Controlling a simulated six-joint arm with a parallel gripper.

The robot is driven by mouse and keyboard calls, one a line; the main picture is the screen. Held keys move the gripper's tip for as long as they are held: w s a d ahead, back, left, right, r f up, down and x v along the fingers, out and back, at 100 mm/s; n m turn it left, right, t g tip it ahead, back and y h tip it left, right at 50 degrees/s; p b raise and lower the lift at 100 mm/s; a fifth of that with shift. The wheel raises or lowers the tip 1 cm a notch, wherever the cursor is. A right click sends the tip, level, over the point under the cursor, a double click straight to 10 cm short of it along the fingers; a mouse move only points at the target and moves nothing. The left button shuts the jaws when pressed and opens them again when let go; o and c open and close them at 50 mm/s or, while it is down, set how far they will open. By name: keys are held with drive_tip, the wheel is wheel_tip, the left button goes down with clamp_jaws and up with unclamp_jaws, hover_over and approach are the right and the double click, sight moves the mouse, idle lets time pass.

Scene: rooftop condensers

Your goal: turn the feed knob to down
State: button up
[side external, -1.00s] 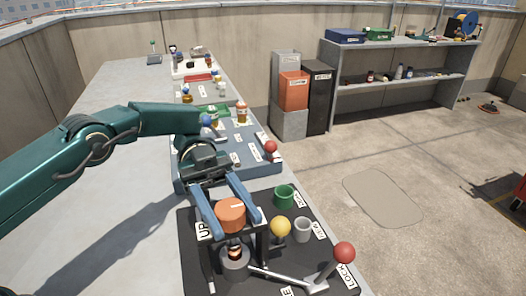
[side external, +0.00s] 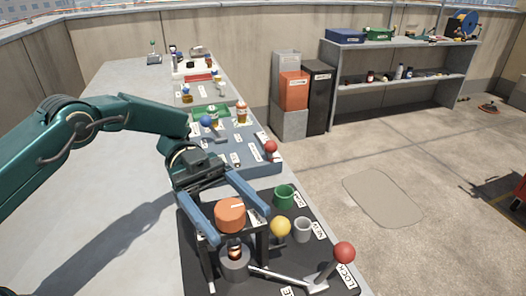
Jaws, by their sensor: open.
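An orange round knob (side external: 230,214), which I take to be the feed knob, sits on top of a dark frame (side external: 262,246) at the front of the bench. My gripper (side external: 238,224) is open, with one blue finger on the left of the knob and the other on its right. I cannot tell whether either finger touches it. The UP label beside the frame is hidden now, and no pointer on the knob can be made out.
A yellow ball knob (side external: 280,226), a green cup (side external: 284,196), a grey cup (side external: 303,229) and a red-balled lever (side external: 344,253) stand close to the right on the black panel (side external: 200,272). A blue-grey panel (side external: 258,173) lies behind.

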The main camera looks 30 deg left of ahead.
drive_tip(key=shift+n+t+h, duration=0.4)
drive_tip(key=shift+n+t, duration=1.4)
drive_tip(key=shift+t, duration=0.95)
drive_tip(key=shift+n+t+h, duration=0.4)
drive_tip(key=shift+n+t, duration=1.4)
drive_tip(key=shift+t, duration=0.95)
drive_tip(key=a, duration=0.5)
drive_tip(key=shift+s+a+r, duration=0.15)
drive_tip(key=shift+s, duration=0.2)
wheel_tip(320, 180, up, 14)
drive_tip(key=f+t+y, duration=0.1)
drive_tip(key=t+y, duration=0.2)
drive_tip(key=t, duration=0.5)
hover_over(216, 206)
drive_tip(key=w+a, duration=0.2)
drive_tip(key=w, duration=0.2)
drive_tip(key=a+r+n+t+y, duration=0.6)
drive_tip(key=a+n+y, duration=0.2)
drive_tip(key=a+y, duration=0.1)
drive_tip(key=shift+s+r+t+y, duration=0.15)
drive_tip(key=shift+r+t+y, duration=0.05)
drive_tip(key=shift+t+y, duration=0.25)
